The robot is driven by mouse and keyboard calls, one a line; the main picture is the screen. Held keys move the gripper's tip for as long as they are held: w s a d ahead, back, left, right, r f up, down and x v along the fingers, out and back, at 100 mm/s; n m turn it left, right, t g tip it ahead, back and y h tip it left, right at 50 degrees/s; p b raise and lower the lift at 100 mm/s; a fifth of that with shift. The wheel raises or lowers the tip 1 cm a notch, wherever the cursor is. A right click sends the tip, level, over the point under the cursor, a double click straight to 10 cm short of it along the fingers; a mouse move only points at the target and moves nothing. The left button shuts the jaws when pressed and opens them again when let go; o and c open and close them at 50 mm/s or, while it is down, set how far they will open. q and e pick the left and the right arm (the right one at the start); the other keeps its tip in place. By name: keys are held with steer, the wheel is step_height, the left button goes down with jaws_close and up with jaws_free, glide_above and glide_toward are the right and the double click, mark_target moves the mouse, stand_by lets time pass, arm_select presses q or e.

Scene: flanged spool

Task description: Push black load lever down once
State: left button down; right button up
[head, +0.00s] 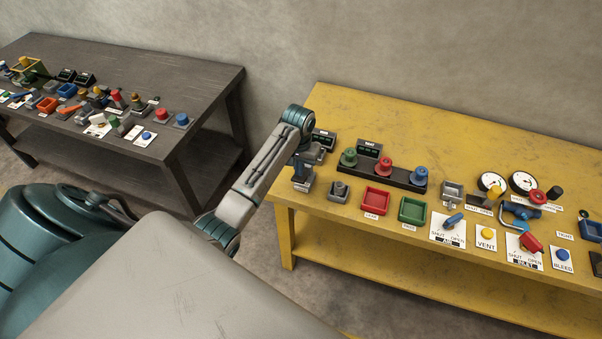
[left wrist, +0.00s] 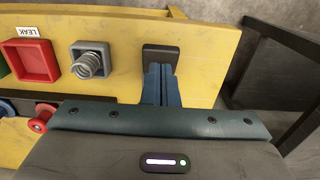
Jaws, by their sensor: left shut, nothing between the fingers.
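A black, square-faced part (left wrist: 160,52) sits near the yellow bench's end in the left wrist view. It may be the black load lever, but no label on it can be read. My left gripper (left wrist: 161,68) is shut and empty, with its blue fingertips at the near edge of this part. I cannot tell whether they touch it. In the head view my left gripper (head: 303,178) points down over the left end of the bench and hides most of what is under it. My right gripper is not in view.
Right of the gripper on the yellow bench (head: 430,120) stand a spring on a grey base (head: 339,191), a red tray (head: 375,200) and a green tray (head: 412,210). Behind is a black rack (head: 400,180) with coloured knobs. A dark bench (head: 190,75) stands at left.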

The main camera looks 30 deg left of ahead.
mark_target(299, 179)
arm_select(q)
steer(key=shift+f+b, duration=0.9)
steer(key=shift+f, duration=1.95)
step_height(299, 179, up, 3)
steer(key=p, duration=0.3)
steer(key=shift+r, duration=2.55)
